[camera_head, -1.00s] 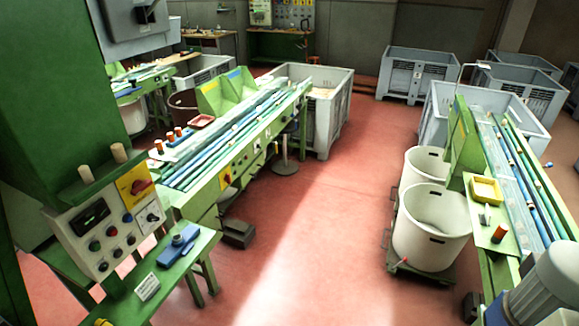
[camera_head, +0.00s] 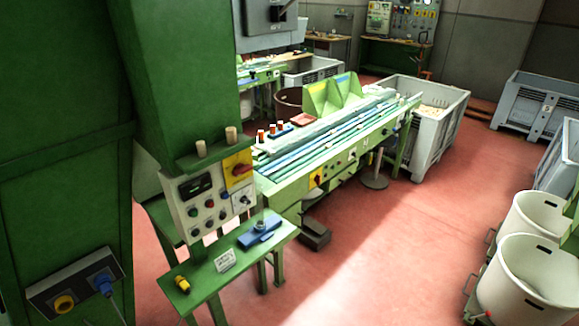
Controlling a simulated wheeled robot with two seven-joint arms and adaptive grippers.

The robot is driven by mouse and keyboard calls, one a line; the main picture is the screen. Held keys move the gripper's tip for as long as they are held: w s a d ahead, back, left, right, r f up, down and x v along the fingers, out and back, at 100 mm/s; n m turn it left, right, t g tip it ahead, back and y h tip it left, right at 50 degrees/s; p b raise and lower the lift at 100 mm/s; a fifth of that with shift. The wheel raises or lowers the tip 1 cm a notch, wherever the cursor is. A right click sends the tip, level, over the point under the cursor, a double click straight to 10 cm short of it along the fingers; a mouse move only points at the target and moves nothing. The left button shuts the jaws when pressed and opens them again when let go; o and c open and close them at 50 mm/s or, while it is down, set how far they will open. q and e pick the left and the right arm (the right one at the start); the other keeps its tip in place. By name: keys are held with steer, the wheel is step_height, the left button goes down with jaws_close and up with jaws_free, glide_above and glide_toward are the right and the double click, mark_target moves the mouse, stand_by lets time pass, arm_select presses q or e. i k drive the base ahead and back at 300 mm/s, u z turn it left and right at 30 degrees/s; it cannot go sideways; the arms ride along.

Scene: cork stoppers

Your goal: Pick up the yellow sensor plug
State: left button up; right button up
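A small yellow plug with a dark end (camera_head: 182,284) lies on the left part of the green shelf (camera_head: 205,283) in front of the control box. It looks like the sensor plug. Neither of my grippers is in view.
A blue device (camera_head: 260,234) and a small white sign (camera_head: 225,260) stand on the same shelf. The control box (camera_head: 212,197) rises behind it. A long green conveyor bench (camera_head: 300,180) runs back to the right. Open red floor (camera_head: 380,250) lies right of the shelf; white bins (camera_head: 520,285) stand at the right edge.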

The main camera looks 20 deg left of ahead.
mark_target(181, 281)
steer(key=u, duration=1.7)
steer(key=k, duration=0.4)
steer(key=u, duration=0.05)
steer(key=i, duration=0.45)
